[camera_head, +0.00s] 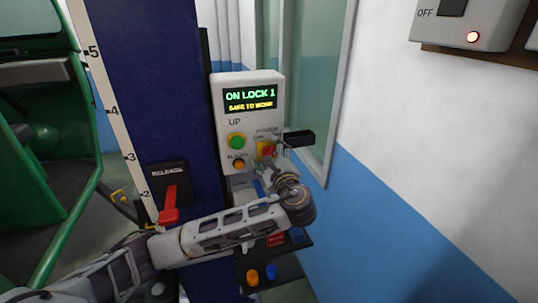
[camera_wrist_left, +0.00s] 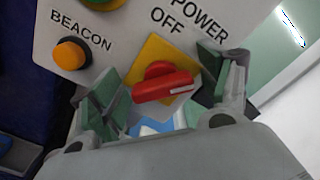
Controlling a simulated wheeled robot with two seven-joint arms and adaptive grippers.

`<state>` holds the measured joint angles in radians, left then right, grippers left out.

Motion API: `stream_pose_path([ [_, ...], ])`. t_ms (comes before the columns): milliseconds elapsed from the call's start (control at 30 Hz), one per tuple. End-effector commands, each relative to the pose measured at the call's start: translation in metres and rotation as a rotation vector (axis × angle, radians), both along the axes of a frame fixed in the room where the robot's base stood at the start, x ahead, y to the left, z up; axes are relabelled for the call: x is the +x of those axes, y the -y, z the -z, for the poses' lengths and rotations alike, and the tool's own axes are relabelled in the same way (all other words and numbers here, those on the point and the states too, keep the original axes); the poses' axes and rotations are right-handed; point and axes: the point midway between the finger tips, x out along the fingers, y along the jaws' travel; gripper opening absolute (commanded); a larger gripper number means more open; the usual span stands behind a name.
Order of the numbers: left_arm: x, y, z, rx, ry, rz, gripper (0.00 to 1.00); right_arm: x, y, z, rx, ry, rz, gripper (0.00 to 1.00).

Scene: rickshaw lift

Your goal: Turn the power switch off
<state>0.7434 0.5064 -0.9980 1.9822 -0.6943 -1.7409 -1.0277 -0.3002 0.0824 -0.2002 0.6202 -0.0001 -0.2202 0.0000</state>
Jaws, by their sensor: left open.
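The power switch is a red knob (camera_wrist_left: 163,85) on a yellow plate (camera_wrist_left: 150,50), below the words POWER and OFF in the left wrist view. Its white mark is at the right end of the handle, which slopes slightly up to the right. In the head view the red knob (camera_head: 267,150) is on the lower right of the grey control box (camera_head: 246,78). The box's display reads ON LOCK 1, SAFE TO WORK. My left gripper (camera_wrist_left: 160,80) is open, with one finger on each side of the knob; contact is unclear. My right gripper is not in view.
An orange beacon button (camera_wrist_left: 72,53) is left of the knob. A green button (camera_head: 236,140) marked UP is above it on the box. A red release lever (camera_head: 169,205) is on the blue column (camera_head: 140,80). A wall box (camera_head: 465,22) with a lit red lamp is upper right.

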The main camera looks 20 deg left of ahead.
Motion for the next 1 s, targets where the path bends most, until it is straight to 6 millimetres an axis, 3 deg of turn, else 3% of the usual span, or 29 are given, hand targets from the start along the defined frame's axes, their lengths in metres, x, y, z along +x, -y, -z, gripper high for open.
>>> stream_pose_path([
  [33,0.000,0.000,0.000,0.000,0.000,0.000,0.73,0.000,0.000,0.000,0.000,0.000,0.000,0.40],
  [367,0.000,0.000,0.000,0.000,0.000,0.000,0.31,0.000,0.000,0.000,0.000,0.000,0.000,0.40],
  [1000,-0.001,0.000,0.004,-0.132,0.086,0.000,0.31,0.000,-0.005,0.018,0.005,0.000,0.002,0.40],
])
